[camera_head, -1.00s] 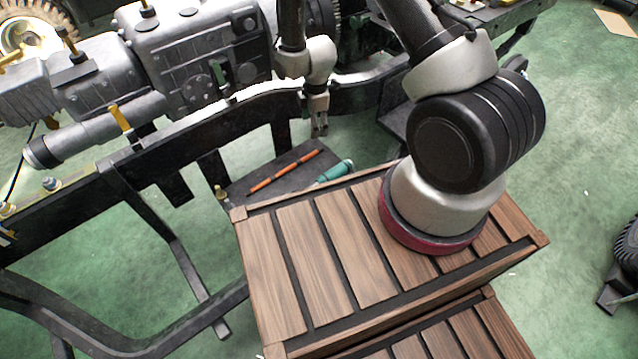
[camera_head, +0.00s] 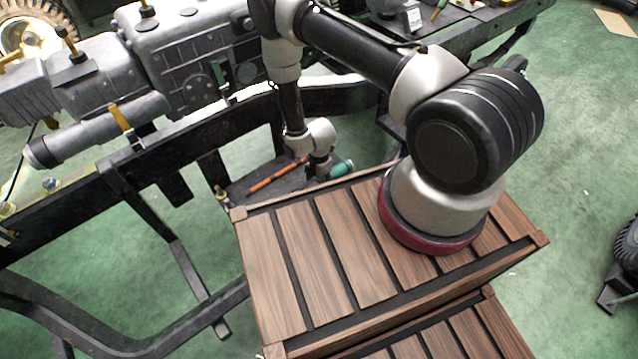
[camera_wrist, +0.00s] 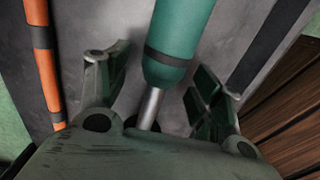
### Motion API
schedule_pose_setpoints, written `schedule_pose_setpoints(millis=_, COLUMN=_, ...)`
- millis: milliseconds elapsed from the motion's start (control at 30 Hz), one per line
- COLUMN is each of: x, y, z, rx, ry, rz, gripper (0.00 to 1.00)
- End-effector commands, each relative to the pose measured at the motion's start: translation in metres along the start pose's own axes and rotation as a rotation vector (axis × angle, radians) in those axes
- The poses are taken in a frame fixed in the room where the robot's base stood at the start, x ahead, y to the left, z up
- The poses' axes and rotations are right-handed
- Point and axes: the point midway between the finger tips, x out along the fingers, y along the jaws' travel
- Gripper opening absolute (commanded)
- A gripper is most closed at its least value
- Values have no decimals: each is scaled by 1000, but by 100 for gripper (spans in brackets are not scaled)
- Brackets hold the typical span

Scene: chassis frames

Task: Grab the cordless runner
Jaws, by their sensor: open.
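The cordless runner is a teal tool (camera_head: 343,168) with a dark band and a metal shaft. It lies on a small dark shelf (camera_head: 240,190) behind the wooden crate. My gripper (camera_head: 318,175) is over the shelf at the tool, pointing down, and covers part of it in the head view. In the wrist view the teal body (camera_wrist: 180,40) and its metal shaft show between the two spread fingers of my gripper (camera_wrist: 150,78). The fingers are open, with a gap on both sides of the tool. Whether they reach down beside it I cannot tell.
An orange rod with black bands (camera_head: 272,178) lies left of the tool, and also shows in the wrist view (camera_wrist: 45,60). The wooden crate (camera_head: 262,290) stands in front. A black chassis frame (camera_head: 190,140) and a grey gearbox (camera_head: 185,50) are behind and left.

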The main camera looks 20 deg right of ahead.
Motion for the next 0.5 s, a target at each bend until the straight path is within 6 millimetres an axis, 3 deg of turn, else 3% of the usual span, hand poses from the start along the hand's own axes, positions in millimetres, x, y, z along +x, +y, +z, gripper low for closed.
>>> schedule_pose_setpoints(millis=233, x=2, y=0, z=0, rx=0, ry=0, rz=0, gripper=64)
schedule_pose_setpoints(millis=500, x=2, y=0, z=0, rx=1, ry=0, rz=0, gripper=14)
